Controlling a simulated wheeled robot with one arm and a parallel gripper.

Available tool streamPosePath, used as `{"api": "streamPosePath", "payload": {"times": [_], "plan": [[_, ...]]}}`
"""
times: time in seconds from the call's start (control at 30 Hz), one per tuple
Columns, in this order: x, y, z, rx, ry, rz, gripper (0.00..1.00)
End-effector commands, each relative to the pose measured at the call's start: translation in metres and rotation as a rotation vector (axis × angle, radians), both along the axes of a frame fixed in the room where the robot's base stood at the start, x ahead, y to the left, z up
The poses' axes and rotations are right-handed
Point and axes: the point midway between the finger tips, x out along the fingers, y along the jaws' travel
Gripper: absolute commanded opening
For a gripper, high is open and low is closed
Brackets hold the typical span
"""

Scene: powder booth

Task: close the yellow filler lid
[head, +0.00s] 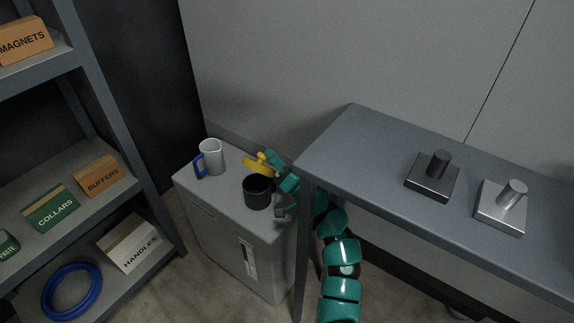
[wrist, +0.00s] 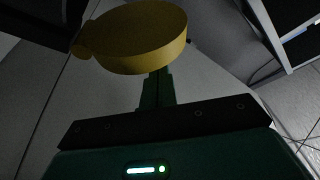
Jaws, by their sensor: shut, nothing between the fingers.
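The yellow filler lid (head: 258,166) stands raised and tilted open just behind the black filler neck (head: 257,193), whose dark mouth is uncovered, on top of the grey cabinet (head: 223,203). In the wrist view the lid (wrist: 140,38) is a thick round yellow disc with a small tab at its left. My gripper (head: 276,166) is at the lid's right side in the head view. In the wrist view its fingers (wrist: 157,80) are shut together, with their tips at or behind the lid's lower edge. I cannot tell whether they touch it.
A grey jug with a blue handle (head: 210,158) stands on the cabinet left of the filler. A grey table (head: 375,160) with two post stands is close on the right, its leg beside my arm. A shelf with boxes (head: 78,174) stands at the left.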

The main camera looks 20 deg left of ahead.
Motion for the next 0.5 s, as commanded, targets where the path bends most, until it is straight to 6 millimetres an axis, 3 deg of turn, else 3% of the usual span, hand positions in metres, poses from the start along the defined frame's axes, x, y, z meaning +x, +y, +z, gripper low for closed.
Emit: {"api": "streamPosePath", "payload": {"times": [0.03,0.5], "plan": [[-0.002,0.001,-0.012,-0.018,-0.052,0.000,0.00],[-0.021,0.008,-0.019,-0.135,-0.376,0.000,0.00]]}}
